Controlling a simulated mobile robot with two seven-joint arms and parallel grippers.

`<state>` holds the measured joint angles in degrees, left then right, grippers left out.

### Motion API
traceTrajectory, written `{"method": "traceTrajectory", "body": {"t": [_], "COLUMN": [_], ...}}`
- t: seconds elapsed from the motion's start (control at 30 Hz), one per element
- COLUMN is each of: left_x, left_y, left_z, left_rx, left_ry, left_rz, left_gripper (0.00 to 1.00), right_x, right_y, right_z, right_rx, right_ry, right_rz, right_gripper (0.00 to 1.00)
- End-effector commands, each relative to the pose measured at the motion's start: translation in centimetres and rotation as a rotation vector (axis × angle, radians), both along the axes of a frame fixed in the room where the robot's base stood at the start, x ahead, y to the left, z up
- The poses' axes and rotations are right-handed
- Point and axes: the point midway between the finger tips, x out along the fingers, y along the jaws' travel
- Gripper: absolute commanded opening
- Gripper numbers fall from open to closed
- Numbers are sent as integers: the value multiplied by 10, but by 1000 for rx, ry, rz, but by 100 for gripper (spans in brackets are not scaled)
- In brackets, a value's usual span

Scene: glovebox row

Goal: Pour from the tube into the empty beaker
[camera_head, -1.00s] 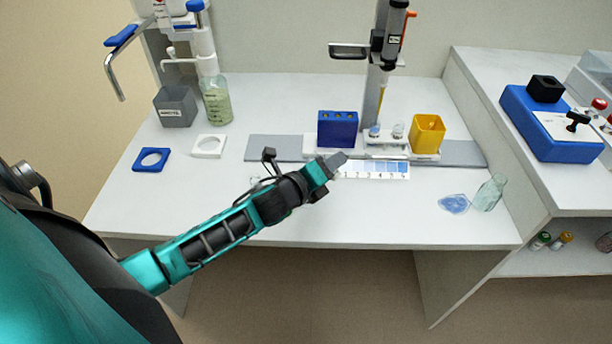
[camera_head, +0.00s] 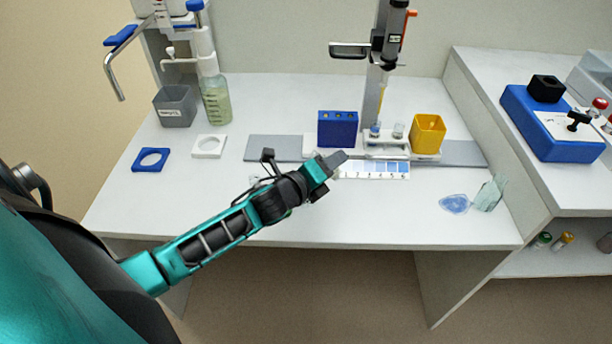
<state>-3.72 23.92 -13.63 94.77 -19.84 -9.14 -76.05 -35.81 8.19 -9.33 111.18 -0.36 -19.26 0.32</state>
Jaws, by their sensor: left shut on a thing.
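My left gripper (camera_head: 335,162) is over the middle of the bench, in front of the blue rack, its dark fingers pointing right. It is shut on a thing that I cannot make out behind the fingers. A pale green glass vessel (camera_head: 489,194) stands at the right of the bench, its outline jagged. A flat blue patch (camera_head: 454,204) lies just left of it. A white rack (camera_head: 388,151) holds small vessels, one with blue in it. I cannot tell which vessel is the empty beaker. My right gripper is out of view.
A blue rack (camera_head: 337,129) and a yellow box (camera_head: 428,134) stand behind the numbered strip (camera_head: 382,169). A grey box (camera_head: 175,106) and a bottle of green liquid (camera_head: 216,101) are at the back left. The front of the bench is clear.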

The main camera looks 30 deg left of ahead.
Motion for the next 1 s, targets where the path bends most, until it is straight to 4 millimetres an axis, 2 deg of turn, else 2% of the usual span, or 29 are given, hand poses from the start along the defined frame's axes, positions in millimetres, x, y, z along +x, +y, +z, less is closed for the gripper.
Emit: {"method": "traceTrajectory", "body": {"t": [1.0], "left_x": [0], "left_y": [-1], "left_z": [3], "left_rx": [-62], "left_ry": [-12], "left_rz": [0], "left_gripper": [4], "right_x": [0], "right_y": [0], "right_z": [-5], "right_rx": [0], "right_ry": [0], "right_rz": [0], "right_gripper": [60]}}
